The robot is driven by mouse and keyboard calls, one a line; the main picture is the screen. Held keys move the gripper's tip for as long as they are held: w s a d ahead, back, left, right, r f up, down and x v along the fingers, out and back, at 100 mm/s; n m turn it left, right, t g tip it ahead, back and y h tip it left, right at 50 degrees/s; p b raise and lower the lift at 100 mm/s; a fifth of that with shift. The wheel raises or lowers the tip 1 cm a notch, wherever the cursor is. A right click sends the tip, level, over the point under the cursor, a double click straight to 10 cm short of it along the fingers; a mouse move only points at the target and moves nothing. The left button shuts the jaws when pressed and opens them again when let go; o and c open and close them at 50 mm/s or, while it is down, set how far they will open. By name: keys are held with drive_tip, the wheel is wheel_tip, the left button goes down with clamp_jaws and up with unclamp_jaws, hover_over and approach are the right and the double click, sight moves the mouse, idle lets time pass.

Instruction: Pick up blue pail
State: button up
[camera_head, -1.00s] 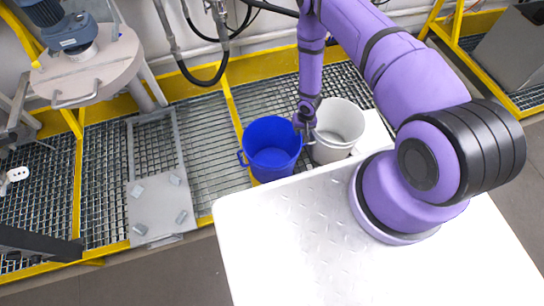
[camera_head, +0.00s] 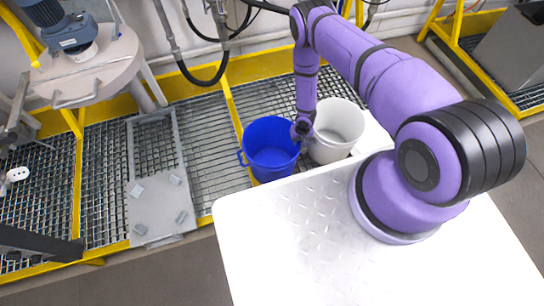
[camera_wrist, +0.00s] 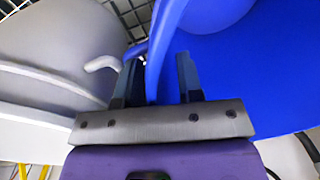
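The blue pail (camera_head: 268,150) stands upright on the grating floor, just left of the white pail, with a small handle lug on its left side. My gripper (camera_head: 301,133) is low at the pail's right edge, between the two pails, pointing down. In the wrist view, the fingers of my gripper (camera_wrist: 157,78) stand apart. A blue strip of the pail (camera_wrist: 230,75), its rim or handle, passes between them, with a gap to the right finger. Whether the left finger touches it I cannot tell. The fingertips are partly hidden in the head view.
The white pail (camera_head: 338,128) stands close on the right, and its pale handle (camera_wrist: 102,64) reaches near my left finger in the wrist view. A yellow frame (camera_head: 232,108) and a hanging hose (camera_head: 205,78) are behind.

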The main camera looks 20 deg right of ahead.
clamp_jaws()
idle(1.4)
